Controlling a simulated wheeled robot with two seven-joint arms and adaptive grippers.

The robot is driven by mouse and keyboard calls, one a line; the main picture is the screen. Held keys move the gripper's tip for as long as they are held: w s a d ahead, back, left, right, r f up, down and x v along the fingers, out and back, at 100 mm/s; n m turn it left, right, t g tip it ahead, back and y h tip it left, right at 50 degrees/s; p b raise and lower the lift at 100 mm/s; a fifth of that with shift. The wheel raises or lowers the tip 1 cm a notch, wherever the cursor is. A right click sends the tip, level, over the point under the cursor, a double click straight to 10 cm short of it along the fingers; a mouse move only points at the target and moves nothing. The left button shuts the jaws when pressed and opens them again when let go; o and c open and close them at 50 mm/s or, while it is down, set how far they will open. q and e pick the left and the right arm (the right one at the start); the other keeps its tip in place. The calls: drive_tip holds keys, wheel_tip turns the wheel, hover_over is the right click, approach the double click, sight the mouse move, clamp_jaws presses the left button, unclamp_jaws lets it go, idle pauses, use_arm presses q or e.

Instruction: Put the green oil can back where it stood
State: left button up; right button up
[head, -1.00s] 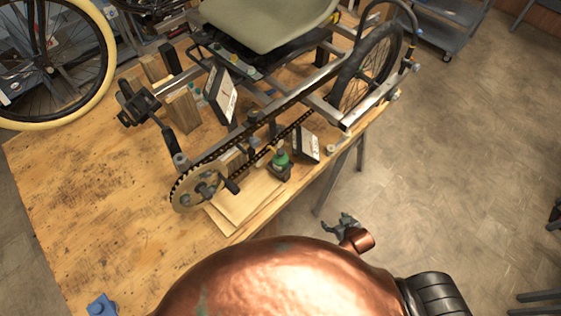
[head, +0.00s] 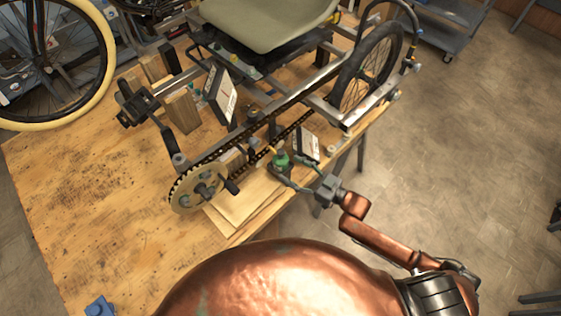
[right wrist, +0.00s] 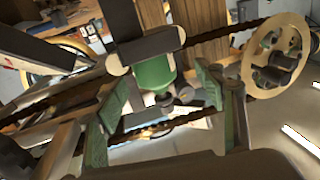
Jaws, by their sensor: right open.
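The green oil can (head: 282,161) stands on the workbench beside the trike frame's chain, near the bench's right edge. In the right wrist view the green can (right wrist: 154,74) shows ahead, between the two fingers. My right gripper (head: 292,174) is open, with its fingers reaching toward the can from the lower right. In the right wrist view its fingers (right wrist: 158,100) stand apart on either side of the can. I cannot tell whether either finger touches it. My left gripper is not in view.
The chainring (head: 198,187) and chain run close to the can on the left. A black-and-white box (head: 306,145) stands just right of it. A wooden board (head: 240,205) lies in front. The bench's left part is bare, apart from a blue object (head: 100,306) near its front.

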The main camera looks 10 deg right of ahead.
sight(281, 160)
drive_tip(key=x, duration=0.6)
drive_tip(key=shift+w+d+f, duration=0.15)
drive_tip(key=shift+w+d, duration=0.15)
drive_tip(key=c, duration=1.5)
